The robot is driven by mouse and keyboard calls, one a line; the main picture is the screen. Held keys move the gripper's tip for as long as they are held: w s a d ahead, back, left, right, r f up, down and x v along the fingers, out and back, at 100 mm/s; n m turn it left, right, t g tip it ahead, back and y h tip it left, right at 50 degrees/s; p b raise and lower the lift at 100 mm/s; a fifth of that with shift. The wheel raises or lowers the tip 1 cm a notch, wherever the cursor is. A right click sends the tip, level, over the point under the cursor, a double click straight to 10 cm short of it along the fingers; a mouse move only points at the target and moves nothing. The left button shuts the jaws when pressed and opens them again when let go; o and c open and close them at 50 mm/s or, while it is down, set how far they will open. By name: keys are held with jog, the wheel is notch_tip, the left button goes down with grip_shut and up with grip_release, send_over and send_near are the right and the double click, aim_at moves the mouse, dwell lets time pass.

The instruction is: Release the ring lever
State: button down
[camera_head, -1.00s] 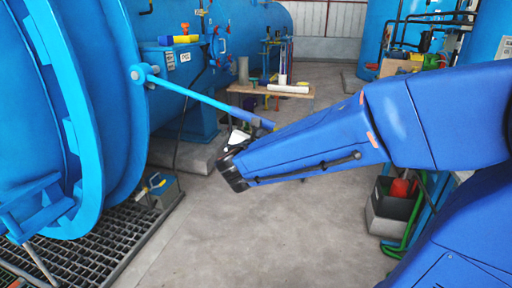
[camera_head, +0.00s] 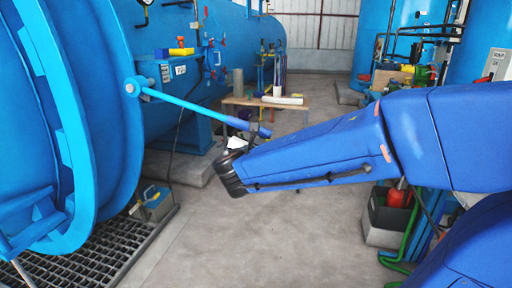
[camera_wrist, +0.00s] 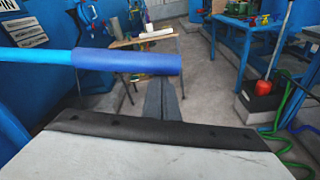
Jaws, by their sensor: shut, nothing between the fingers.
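The ring lever (camera_head: 190,106) is a long light-blue rod with a darker blue grip (camera_head: 250,127). It runs from a pivot on the rim of the big blue autoclave ring (camera_head: 75,110) down to the right. In the wrist view the lever grip (camera_wrist: 125,62) enters from the left and ends just above my fingers. My gripper (camera_wrist: 160,86) is shut and empty, its dark fingers pressed together beneath the grip's free end. Whether they touch the grip cannot be told. In the head view my wrist hides most of the fingers.
A low wooden table (camera_head: 294,107) with pipes stands behind the lever. A floor grating (camera_head: 105,245) and a grey-blue box (camera_head: 154,203) lie at lower left. A grey bin (camera_head: 383,226) with a red object and green hose stands at right. The middle floor is clear.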

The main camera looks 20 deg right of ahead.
jog(key=shift+s+d+r+h, duration=0.1)
jog(key=shift+r+h, duration=0.05)
jog(key=shift+r, duration=0.45)
jog(key=shift+d+r+h, duration=0.1)
jog(key=shift+r+h, duration=0.05)
jog(key=shift+r, duration=0.45)
jog(key=f+v, duration=0.2)
jog(key=v, duration=1.5)
jog(key=shift+s, duration=0.2)
jog(key=shift+a+r, duration=0.1)
jog(key=s+d+f+m+g+y, duration=0.2)
jog(key=s+d+f+m+g, duration=0.45)
jog(key=d+f+m, duration=0.35)
jog(key=s+a+f+m+g+y, duration=0.2)
jog(key=s+f+m+y, duration=0.4)
jog(key=m, duration=0.9)
jog(key=s+y, duration=0.1)
jog(key=s, duration=0.1)
jog(key=shift+s+f+y, duration=0.35)
jog(key=shift+f+y, duration=0.05)
